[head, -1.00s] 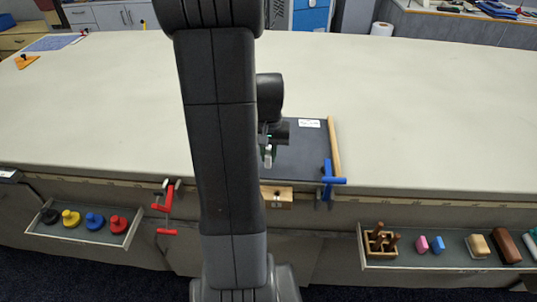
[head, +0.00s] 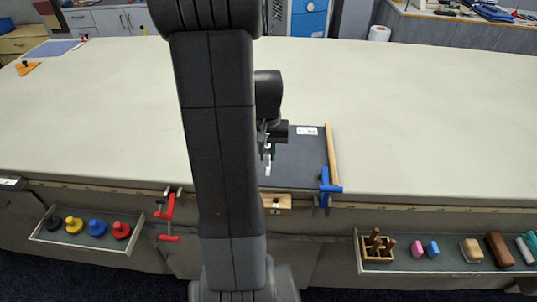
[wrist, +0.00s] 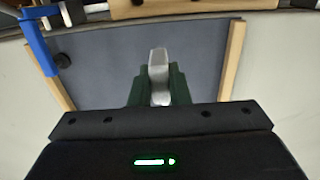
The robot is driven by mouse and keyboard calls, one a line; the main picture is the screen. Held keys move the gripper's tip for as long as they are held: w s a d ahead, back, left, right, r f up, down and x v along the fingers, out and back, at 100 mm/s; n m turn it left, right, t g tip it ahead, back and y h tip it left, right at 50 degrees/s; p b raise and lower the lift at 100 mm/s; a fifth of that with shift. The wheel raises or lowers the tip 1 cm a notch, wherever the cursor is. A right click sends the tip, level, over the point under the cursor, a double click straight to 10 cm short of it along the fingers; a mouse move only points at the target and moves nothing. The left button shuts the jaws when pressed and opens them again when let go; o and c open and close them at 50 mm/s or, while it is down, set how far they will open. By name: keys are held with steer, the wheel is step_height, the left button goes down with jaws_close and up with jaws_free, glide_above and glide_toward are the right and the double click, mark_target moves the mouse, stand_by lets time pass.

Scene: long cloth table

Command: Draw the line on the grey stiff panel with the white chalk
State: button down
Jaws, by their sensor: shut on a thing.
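The grey stiff panel (head: 306,172) lies flat on the table near its front edge, partly hidden behind my arm in the head view. It also fills the middle of the wrist view (wrist: 105,65), where I see no clear line on it. My gripper (head: 266,150) is over the panel, pointing down. In the wrist view its dark green fingers (wrist: 158,88) are shut on the white chalk (wrist: 158,66), which sticks out past the fingertips. The chalk also shows as a small pale tip in the head view (head: 267,168). I cannot tell whether it touches the panel.
A wooden strip (head: 332,155) runs along the panel's right side. A blue clamp (head: 326,187) and a wooden block (head: 276,203) sit at the front edge; a red clamp (head: 168,206) is further left. Trays (head: 65,240) hang below.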

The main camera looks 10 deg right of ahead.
mark_target(268, 169)
steer(key=shift+f+b, duration=2.25)
steer(key=shift+f, duration=0.75)
steer(key=shift+f+b, duration=0.4)
steer(key=shift+f, duration=0.1)
steer(key=shift+w+d+r, duration=0.15)
steer(key=shift+w+d, duration=0.05)
steer(key=shift+w, duration=0.6)
steer(key=shift+w+d+p, duration=0.1)
steer(key=shift+w+p, duration=0.15)
steer(key=shift+p, duration=0.05)
steer(key=shift+w, duration=0.1)
steer(key=shift+w+d, duration=0.25)
steer(key=shift+w, duration=0.5)
steer(key=shift+f, duration=0.2)
steer(key=shift+s, duration=0.15)
